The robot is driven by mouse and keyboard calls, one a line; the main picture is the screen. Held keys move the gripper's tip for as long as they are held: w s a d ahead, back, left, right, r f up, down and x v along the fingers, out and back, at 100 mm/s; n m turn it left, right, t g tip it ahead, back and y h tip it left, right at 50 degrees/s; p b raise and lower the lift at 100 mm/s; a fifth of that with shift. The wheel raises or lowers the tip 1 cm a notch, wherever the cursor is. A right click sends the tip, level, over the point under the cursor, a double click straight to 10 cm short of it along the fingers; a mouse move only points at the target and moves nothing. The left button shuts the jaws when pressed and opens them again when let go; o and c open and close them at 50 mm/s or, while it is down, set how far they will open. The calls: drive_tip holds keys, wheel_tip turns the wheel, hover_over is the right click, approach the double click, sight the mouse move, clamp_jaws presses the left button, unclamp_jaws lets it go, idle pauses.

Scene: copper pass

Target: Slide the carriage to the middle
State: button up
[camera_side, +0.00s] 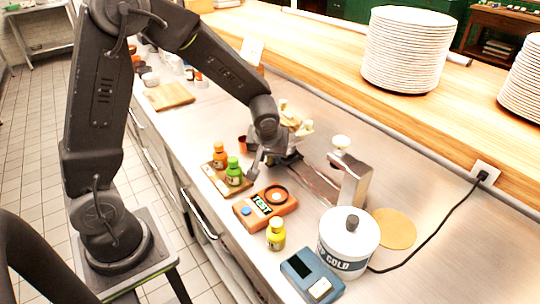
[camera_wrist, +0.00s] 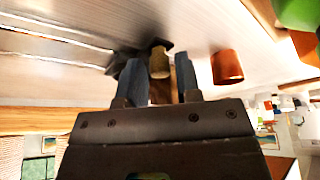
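Metal rails (camera_side: 318,184) run along the steel counter from near my gripper to an upright metal block (camera_side: 350,182). They also show as pale strips in the wrist view (camera_wrist: 55,48). A dark carriage (camera_wrist: 122,62) sits at the rails' end there, with a tan knob (camera_wrist: 160,64) standing up from it. My gripper (camera_wrist: 158,80) has its two grey fingers on either side of the knob, with narrow gaps visible. In the side view my gripper (camera_side: 272,152) is low over the counter and hides most of the carriage. Whether the fingers touch the knob is not clear.
A copper cup (camera_wrist: 227,67) stands close beside my gripper. Orange, green (camera_side: 234,172) and yellow (camera_side: 276,235) bottles, an orange TEST device (camera_side: 265,207), a blue device (camera_side: 311,276) and a white COLD tub (camera_side: 347,243) crowd the front. Plate stacks (camera_side: 408,50) stand on the wooden shelf.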

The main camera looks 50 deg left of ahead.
drive_tip(key=shift+w+a+f, duration=0.1)
drive_tip(key=shift+f, duration=0.2)
drive_tip(key=shift+c, duration=0.3)
clamp_jaws()
